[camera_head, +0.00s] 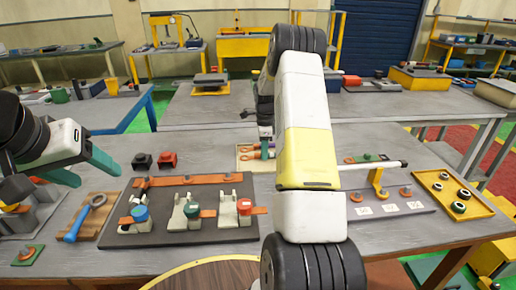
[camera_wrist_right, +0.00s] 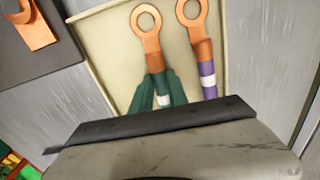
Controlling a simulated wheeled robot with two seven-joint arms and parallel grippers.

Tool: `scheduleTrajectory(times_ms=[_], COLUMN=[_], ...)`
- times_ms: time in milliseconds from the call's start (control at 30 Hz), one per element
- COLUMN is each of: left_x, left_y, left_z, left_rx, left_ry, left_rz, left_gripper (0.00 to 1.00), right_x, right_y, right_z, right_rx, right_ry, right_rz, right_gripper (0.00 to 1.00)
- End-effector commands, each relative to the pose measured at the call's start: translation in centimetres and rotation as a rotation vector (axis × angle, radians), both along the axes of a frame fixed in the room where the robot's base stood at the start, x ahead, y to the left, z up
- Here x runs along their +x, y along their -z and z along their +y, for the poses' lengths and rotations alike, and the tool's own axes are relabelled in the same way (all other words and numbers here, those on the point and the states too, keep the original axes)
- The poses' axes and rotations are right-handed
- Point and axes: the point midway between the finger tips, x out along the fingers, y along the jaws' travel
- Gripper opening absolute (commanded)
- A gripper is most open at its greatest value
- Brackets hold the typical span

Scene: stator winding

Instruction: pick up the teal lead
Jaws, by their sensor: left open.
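The teal lead (camera_wrist_right: 160,84), with a copper ring lug and a white band, lies in a shallow cream tray (camera_wrist_right: 104,50). A purple lead (camera_wrist_right: 206,72) with its own copper lug and white band lies just to its right. In the right wrist view, my right gripper's green fingers (camera_wrist_right: 159,92) sit close on both sides of the teal lead, below its lug. They look shut on it; the lead's lower part is hidden behind my gripper body. In the head view, my right gripper (camera_head: 265,148) is over the tray, partly hidden by my arm. My left gripper (camera_head: 92,168) is open and empty.
A dark fixture board (camera_head: 180,236) with several coloured clamps stands left of the tray. A blue-handled tool (camera_head: 78,222) lies further left. A yellow tray (camera_head: 448,180) with several rings is at the right. A round wooden surface (camera_head: 205,276) is at the front.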

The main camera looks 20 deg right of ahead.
Motion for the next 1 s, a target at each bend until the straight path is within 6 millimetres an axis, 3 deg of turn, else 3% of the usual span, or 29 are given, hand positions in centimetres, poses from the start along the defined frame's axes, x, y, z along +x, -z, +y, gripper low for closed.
scheduleTrajectory(times_ms=[367, 467, 800, 1000], left_x=[0.0, 0.0, 0.0, 0.0], left_y=[0.0, 0.0, 0.0, 0.0], left_z=[0.0, 0.0, 0.0, 0.0], left_rx=[0.000, 0.000, 0.000, 0.000], left_ry=[0.000, 0.000, 0.000, 0.000], left_rz=[0.000, 0.000, 0.000, 0.000], left_gripper=[0.61, 0.61, 0.61, 0.61], right_x=[0.1, 0.1, 0.1, 0.0], right_y=[-0.4, -1.5, -8.1, -9.9], right_z=[0.0, -0.1, 0.0, 0.0], right_rx=[-0.001, -0.002, 0.000, -0.001], right_ry=[0.000, 0.000, 0.000, -0.001], right_rz=[-0.002, -0.004, -0.004, -0.002], right_gripper=[0.00, 0.00, 0.00, 0.00])
